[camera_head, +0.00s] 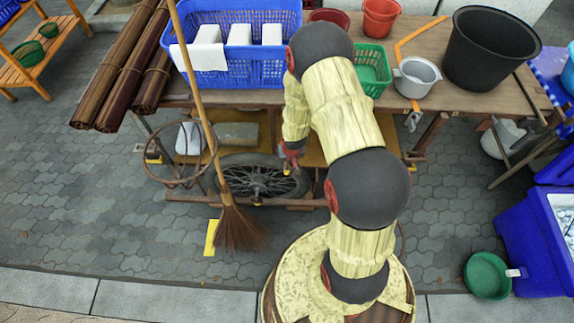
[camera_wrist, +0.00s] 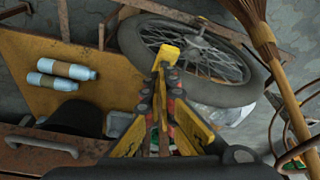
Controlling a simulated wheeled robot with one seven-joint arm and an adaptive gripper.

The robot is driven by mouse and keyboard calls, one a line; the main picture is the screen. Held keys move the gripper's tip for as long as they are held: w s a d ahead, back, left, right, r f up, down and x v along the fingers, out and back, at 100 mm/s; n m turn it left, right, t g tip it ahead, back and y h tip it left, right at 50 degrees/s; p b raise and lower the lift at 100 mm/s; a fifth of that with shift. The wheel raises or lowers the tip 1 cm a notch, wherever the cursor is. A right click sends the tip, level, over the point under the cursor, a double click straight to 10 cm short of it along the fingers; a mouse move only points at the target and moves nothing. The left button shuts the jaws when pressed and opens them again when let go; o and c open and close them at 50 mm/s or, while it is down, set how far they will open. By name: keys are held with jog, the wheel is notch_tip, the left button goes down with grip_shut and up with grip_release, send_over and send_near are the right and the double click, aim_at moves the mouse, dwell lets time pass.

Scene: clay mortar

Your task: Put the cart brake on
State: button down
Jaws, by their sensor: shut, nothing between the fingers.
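The wooden cart (camera_head: 480,60) stands ahead, with a spoked wheel (camera_head: 240,182) under its top. In the wrist view the wheel (camera_wrist: 243,96) lies beyond the fingertips. My gripper (camera_head: 287,171) is at the wheel's upper right in the head view, below the tabletop edge. In the wrist view its yellow fingers (camera_wrist: 168,58) meet at the tips, shut and empty, overlapping the tyre's near side in the picture; I cannot tell whether they touch it. A small yellow piece (camera_head: 257,200) shows low by the wheel. I cannot surely make out which part is the brake.
Blue basket (camera_head: 262,72), green basket (camera_head: 374,66), pot (camera_head: 418,78) and black bucket (camera_head: 490,48) crowd the tabletop. Two bottles (camera_wrist: 66,70) lie on the lower shelf. Paving before the cart is mostly free.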

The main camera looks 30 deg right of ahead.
jog(key=shift+f+b, duration=1.8)
jog(key=shift+f, duration=0.5)
jog(key=shift+r, duration=0.1)
jog(key=shift+s+a+r, duration=0.2)
jog(key=shift+s+r, duration=0.05)
jog(key=shift+s, duration=0.5)
jog(key=shift+s+a+r, duration=0.15)
jog(key=shift+s+r, duration=0.1)
jog(key=shift+s, duration=0.5)
jog(key=shift+r, duration=0.15)
jog(key=v, duration=1.1)
jog(key=shift+r, duration=0.3)
